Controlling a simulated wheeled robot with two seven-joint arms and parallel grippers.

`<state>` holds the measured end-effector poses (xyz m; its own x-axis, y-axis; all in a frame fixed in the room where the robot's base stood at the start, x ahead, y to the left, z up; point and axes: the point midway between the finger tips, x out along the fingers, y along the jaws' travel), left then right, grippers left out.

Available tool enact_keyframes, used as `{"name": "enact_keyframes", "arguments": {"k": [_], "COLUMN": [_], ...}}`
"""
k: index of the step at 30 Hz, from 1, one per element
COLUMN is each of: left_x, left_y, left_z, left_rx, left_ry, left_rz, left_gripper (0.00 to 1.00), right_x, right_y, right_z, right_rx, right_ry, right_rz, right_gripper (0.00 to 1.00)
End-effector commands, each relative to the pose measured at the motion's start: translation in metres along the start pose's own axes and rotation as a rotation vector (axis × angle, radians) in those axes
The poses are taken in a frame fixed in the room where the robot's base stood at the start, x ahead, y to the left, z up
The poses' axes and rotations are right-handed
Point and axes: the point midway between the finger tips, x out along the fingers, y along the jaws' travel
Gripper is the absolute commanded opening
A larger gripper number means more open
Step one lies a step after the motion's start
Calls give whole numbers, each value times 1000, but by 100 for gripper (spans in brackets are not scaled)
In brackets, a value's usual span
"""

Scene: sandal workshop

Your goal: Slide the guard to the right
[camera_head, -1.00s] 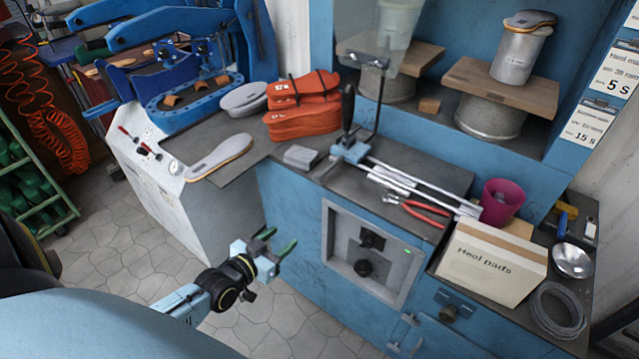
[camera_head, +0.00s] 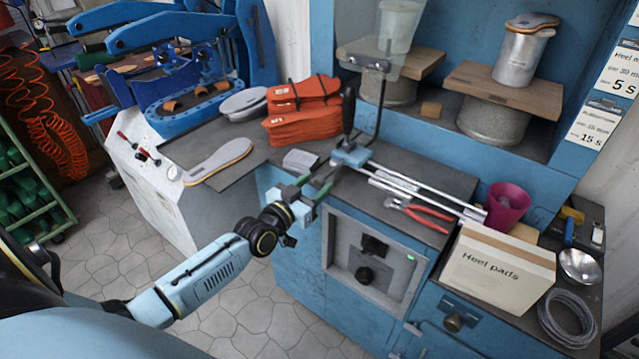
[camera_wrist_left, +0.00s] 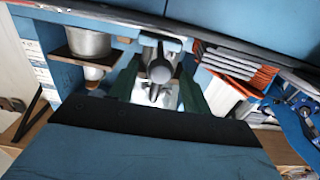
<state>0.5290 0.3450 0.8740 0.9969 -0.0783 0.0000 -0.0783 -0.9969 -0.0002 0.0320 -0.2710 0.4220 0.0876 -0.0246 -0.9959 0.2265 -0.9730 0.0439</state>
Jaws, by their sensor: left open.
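The guard is a clear panel (camera_head: 373,38) on a bent dark rod, carried by a light-blue slider block (camera_head: 351,156) with an upright black handle (camera_head: 348,108). The block sits at the left end of two silver rails (camera_head: 410,184) on the bench top. My left gripper (camera_head: 314,187) is open and empty, at the bench's front edge, just left of and below the block. In the left wrist view its green fingers (camera_wrist_left: 158,85) are apart, with a grey rounded part seen between them. Contact is not visible. My right gripper is not in view.
Red-handled pliers (camera_head: 420,211) lie in front of the rails. A magenta cup (camera_head: 506,205) and a heel pads box (camera_head: 497,268) stand at the right end. A small grey block (camera_head: 299,160) and stacked orange soles (camera_head: 300,127) lie to the left.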

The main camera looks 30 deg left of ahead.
Motion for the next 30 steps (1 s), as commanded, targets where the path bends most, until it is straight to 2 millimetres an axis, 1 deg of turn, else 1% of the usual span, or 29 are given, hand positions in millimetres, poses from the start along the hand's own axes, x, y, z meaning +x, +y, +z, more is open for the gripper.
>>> {"name": "enact_keyframes", "arguments": {"k": [1, 6, 10, 16, 17, 27, 28, 30], "left_x": [7, 20, 23, 23, 23, 23, 23, 23], "left_y": [0, 0, 0, 0, 0, 0, 0, 0], "left_z": [0, 1, 0, 0, 0, 0, 0, 0], "left_rx": [0, 0, 0, 0, 0, 0, 0, 0], "left_ry": [2, 0, 0, 0, 0, 0, 0, 0], "left_rz": [-1, 0, 0, 0, 0, 0, 0, 0], "left_gripper": [48, 48, 48, 48, 47, 2, 0, 0], "right_x": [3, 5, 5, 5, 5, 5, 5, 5], "right_y": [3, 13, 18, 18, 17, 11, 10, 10], "right_z": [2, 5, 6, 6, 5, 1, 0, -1], "right_rx": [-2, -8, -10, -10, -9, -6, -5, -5], "right_ry": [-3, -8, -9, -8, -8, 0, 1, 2], "right_rz": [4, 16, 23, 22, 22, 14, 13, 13], "right_gripper": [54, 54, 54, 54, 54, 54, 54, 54]}}
